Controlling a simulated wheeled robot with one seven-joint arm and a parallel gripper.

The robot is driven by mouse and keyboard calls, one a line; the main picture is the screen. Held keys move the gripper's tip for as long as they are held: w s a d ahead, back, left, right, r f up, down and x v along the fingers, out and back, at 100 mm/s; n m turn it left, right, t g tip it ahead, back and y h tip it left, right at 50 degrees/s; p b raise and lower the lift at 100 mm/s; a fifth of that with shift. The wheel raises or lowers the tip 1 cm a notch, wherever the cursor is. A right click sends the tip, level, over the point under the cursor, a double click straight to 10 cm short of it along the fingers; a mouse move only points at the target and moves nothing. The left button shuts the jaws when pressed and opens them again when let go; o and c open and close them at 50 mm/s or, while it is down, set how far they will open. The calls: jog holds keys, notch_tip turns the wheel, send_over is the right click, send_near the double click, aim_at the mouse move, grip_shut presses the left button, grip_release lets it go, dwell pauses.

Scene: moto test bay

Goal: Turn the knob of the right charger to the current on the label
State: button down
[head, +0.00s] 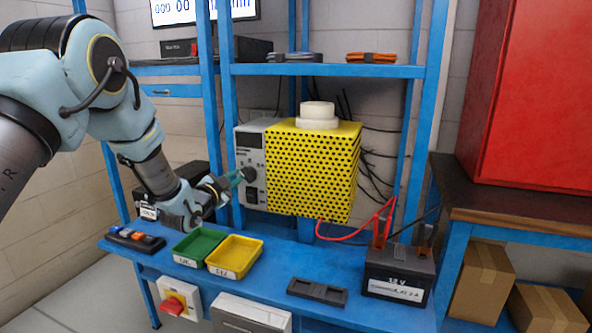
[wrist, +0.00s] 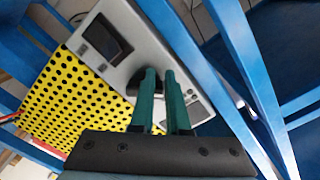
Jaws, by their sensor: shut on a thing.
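The right charger is a box with a yellow perforated cover (head: 310,170) and a grey front panel (head: 250,140) facing left. Its dark knob (head: 250,174) is on that panel. My gripper (head: 242,175) reaches it from the left, its green fingers shut on the knob. In the wrist view the fingers of my gripper (wrist: 162,76) stand at the panel, with the dark knob (wrist: 148,80) partly hidden behind them. The knob's pointer and scale cannot be read. A battery (head: 400,270) at the front right bears a white label (head: 395,289); its small print is too blurred to read surely.
Green (head: 200,245) and yellow (head: 234,256) trays sit below my arm. A dark flat holder (head: 317,292) lies near the front edge. Red and black leads run to the battery. Blue uprights flank the charger; a white roll (head: 318,113) stands on it.

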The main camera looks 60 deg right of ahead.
jog(key=shift+s+d+r+b, duration=0.3)
jog(key=shift+d+r+b, duration=0.1)
jog(key=shift+r, duration=0.3)
jog(key=shift+s+d+r+b, duration=0.25)
jog(key=shift+s+d+r, duration=0.1)
jog(key=shift+r, duration=0.35)
jog(key=shift+s+d+r+b, duration=0.1)
jog(key=shift+s+r+b, duration=0.15)
jog(key=shift+b, duration=0.5)
dwell(0.9)
jog(key=shift+s+d+b, duration=0.2)
jog(key=shift+s+b, duration=0.4)
jog(key=shift+b, duration=0.7)
dwell(1.0)
jog(key=shift+s+f+b, duration=0.1)
jog(key=shift+s+b, duration=0.3)
jog(key=shift+b, duration=0.6)
dwell(0.6)
jog(key=shift+w+b, duration=0.3)
jog(key=shift+w, duration=0.05)
jog(key=shift+a, duration=0.25)
jog(key=b, duration=0.4)
send_near(253, 162)
jog(key=shift+w+a+f, duration=0.2)
jog(key=shift+a+f, duration=0.5)
